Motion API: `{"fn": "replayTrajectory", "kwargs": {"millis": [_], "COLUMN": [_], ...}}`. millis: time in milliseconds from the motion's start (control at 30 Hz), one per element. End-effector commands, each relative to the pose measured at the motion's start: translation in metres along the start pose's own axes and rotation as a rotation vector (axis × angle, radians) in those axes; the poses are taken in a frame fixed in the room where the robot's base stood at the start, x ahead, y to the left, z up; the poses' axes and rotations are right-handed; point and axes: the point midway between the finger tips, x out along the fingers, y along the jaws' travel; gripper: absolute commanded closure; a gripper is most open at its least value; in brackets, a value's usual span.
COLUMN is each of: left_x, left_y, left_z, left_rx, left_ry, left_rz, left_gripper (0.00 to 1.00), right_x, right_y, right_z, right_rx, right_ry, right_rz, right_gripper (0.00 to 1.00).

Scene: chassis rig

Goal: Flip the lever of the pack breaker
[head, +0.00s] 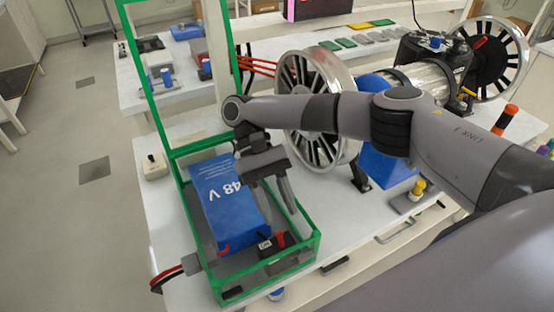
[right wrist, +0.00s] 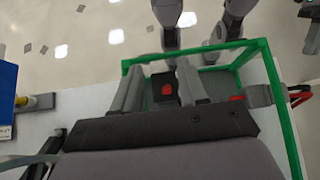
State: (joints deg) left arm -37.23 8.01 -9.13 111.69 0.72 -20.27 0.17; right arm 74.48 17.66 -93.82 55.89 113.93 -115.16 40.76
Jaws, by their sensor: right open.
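The blue pack marked 48 V (head: 222,200) lies in a green-framed box (head: 316,246). The pack breaker is a small black block (head: 268,250) with a red lever (head: 280,238), at the front end of the box. My right gripper (head: 281,211) is over the box, open and empty, its fingers pointing down towards the breaker. In the right wrist view the gripper's fingers (right wrist: 158,68) stand apart, and the red lever (right wrist: 167,89) shows between them. Contact cannot be told. The gripper hides part of the pack.
The box's green lid frame (head: 122,60) stands upright at the back. A spoked wheel (head: 318,95) and a motor assembly (head: 425,75) are to the right, behind my right arm. A grey connector (head: 190,264) with cables sits at the box's left side.

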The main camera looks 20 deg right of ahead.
Motion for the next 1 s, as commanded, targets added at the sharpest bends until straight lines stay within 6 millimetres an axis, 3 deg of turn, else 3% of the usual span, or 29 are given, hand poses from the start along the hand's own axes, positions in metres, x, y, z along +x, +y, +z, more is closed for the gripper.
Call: {"fn": "replayTrajectory", "kwargs": {"millis": [300, 500, 700, 1000], "left_x": [-0.001, -0.001, -0.001, -0.001], "left_y": [0.0, 0.0, 0.0, 0.0], "left_z": [-0.001, -0.001, -0.001, -0.001], "left_rx": [0.0, 0.0, 0.0, 0.0], "left_ry": [0.0, 0.0, 0.0, 0.0], "left_rz": [0.0, 0.0, 0.0, 0.0], "left_gripper": [1.0, 1.0, 1.0, 1.0], "right_x": [-0.042, -0.061, -0.071, -0.074], "right_y": [0.001, 0.0, 0.0, 0.0], "right_z": [0.051, 0.075, 0.088, 0.091], "right_rx": [0.001, 0.002, 0.001, 0.0], "right_ry": [0.003, 0.002, 0.0, -0.002], "right_rz": [0.002, 0.002, 0.001, 0.0], "right_gripper": [0.57, 0.57, 0.57, 0.57]}}
